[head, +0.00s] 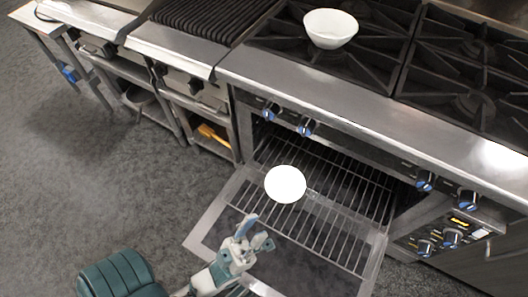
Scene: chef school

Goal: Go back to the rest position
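My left gripper (258,234) reaches in from the bottom of the head view, over the lowered oven door. Its fingers look spread apart with nothing between them. A round white dish (285,184) shows just beyond the fingertips, over the oven rack (325,215); a gap separates it from the gripper in the picture. A white bowl (330,28) stands upright on the stove top at the back. My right gripper is not in view.
The oven door (211,232) is open and juts out in front of the stove. The stove's steel front edge (370,119) and blue-marked knobs (306,127) lie beyond. A grill (205,18) and shelves stand at the left. The grey floor (70,170) at left is clear.

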